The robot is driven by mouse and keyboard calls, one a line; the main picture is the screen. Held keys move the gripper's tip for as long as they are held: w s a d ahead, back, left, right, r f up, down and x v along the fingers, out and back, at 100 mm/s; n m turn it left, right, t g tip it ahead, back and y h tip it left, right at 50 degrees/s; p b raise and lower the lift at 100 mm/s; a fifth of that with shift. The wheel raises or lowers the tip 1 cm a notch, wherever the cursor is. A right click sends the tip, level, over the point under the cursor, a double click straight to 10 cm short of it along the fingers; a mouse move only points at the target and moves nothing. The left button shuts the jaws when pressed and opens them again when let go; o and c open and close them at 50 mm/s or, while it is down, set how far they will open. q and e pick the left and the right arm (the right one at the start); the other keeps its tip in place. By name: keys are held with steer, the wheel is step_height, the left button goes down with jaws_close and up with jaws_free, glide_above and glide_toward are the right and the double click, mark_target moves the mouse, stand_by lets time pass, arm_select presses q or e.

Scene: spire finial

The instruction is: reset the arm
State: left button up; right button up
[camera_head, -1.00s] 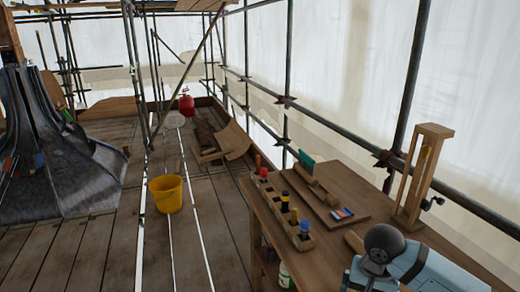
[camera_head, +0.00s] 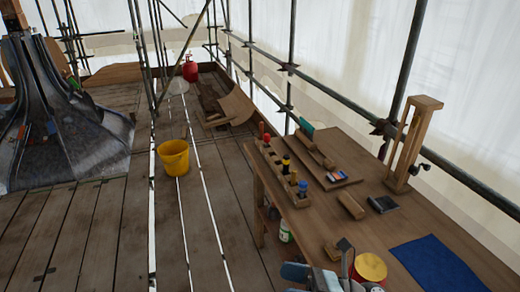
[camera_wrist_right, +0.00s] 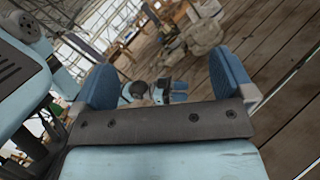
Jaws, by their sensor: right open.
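My right gripper (camera_wrist_right: 160,62) shows in the wrist view with its two blue fingers wide apart and nothing between them. It points out over the plank floor, with blurred objects beyond it. In the head view, part of my right arm (camera_head: 308,275) shows at the bottom edge, in front of the workbench's near end. Its fingertips cannot be made out clearly there. My left gripper cannot be made out in the head view.
The wooden workbench (camera_head: 372,222) at right holds a bottle rack (camera_head: 272,160), a wood block (camera_head: 351,206), a dark box (camera_head: 382,204), a yellow-topped tin (camera_head: 370,267), a blue cloth (camera_head: 438,262) and a wooden stand (camera_head: 408,150). A yellow bucket (camera_head: 174,158) stands on open plank floor.

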steer(key=d+f+m+t+h+p, duration=0.3)
steer(key=m+t+h, duration=0.35)
steer(key=m, duration=0.85)
steer(key=d+f+m+t+h, duration=0.3)
steer(key=d+m+t+h, duration=0.3)
steer(key=m, duration=0.8)
steer(key=s+d+f+m+g+h+p, duration=0.2)
steer(key=s+d+f+m+g+h, duration=0.2)
steer(key=s+f+m, duration=0.5)
step_height(320, 180, down, 3)
steer(key=m+g, duration=0.1)
steer(key=m, duration=0.3)
steer(key=shift+s+d+r, duration=0.2)
steer(key=shift+s, duration=0.2)
